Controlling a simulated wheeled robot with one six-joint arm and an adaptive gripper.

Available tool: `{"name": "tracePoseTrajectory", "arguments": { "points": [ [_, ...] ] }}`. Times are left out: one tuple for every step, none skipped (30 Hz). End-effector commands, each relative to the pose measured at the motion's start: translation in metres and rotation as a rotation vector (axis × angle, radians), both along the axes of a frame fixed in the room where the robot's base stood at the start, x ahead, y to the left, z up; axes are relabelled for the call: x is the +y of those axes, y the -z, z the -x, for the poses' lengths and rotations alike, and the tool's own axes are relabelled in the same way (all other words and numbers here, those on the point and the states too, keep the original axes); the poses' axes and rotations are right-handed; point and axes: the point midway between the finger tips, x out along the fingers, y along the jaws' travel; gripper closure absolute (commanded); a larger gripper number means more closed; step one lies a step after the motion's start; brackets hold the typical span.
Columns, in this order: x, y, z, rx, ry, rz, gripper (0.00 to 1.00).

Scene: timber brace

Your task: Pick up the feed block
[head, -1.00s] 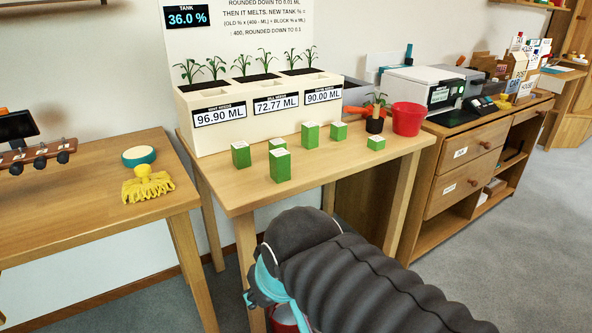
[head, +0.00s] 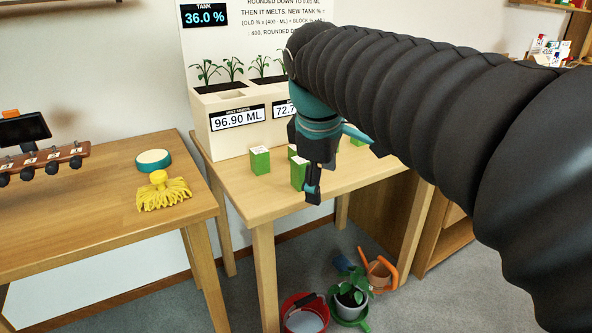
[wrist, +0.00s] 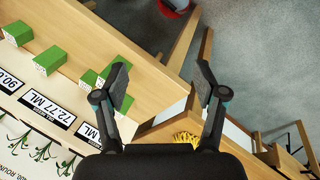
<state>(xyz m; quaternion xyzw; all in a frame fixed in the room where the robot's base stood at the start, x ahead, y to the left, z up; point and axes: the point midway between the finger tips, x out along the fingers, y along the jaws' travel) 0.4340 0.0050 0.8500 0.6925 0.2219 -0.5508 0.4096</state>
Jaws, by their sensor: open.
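Several green feed blocks with pale tops stand on the wooden table (head: 235,198). One is the left feed block (head: 260,161), and one is the front feed block (head: 298,174), partly covered by my gripper (head: 312,180). Others are mostly hidden behind my arm. My gripper is open and empty, over the front part of the table, close to the front block in the head view. In the wrist view my gripper (wrist: 162,82) has its fingers wide apart. A feed block (wrist: 88,79) shows just left of the left finger, with another partly behind that finger. Nothing lies between the fingers.
The white planter (head: 222,143) with seedlings and number labels stands behind the blocks. A side table (head: 100,225) at left holds a yellow brush (head: 162,192) and a round teal-rimmed item (head: 153,160). A red bucket (head: 300,320) and potted plant (head: 350,298) stand on the floor.

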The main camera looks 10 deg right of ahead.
Motion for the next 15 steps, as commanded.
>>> {"name": "tracePoseTrajectory", "arguments": {
  "points": [
    [0.004,-0.010,-0.019,0.032,-0.081,0.045,0.29],
    [0.005,-0.015,-0.029,0.052,-0.132,0.073,0.29],
    [0.008,-0.022,-0.041,0.081,-0.198,0.108,0.29],
    [0.010,-0.027,-0.051,0.101,-0.249,0.135,0.29],
    [0.012,-0.032,-0.060,0.122,-0.298,0.160,0.29],
    [0.015,-0.037,-0.072,0.151,-0.364,0.192,0.29],
    [0.017,-0.041,-0.081,0.174,-0.410,0.216,0.29],
    [0.019,-0.044,-0.089,0.197,-0.457,0.238,0.29],
    [0.023,-0.048,-0.099,0.226,-0.517,0.266,0.29],
    [0.025,-0.051,-0.106,0.247,-0.558,0.285,0.29],
    [0.028,-0.053,-0.113,0.266,-0.599,0.303,0.29],
    [0.031,-0.055,-0.121,0.292,-0.647,0.324,0.29],
    [0.033,-0.057,-0.127,0.310,-0.680,0.338,0.29],
    [0.036,-0.058,-0.131,0.325,-0.710,0.350,0.29],
    [0.038,-0.059,-0.137,0.344,-0.746,0.364,0.29]
  ]
}}
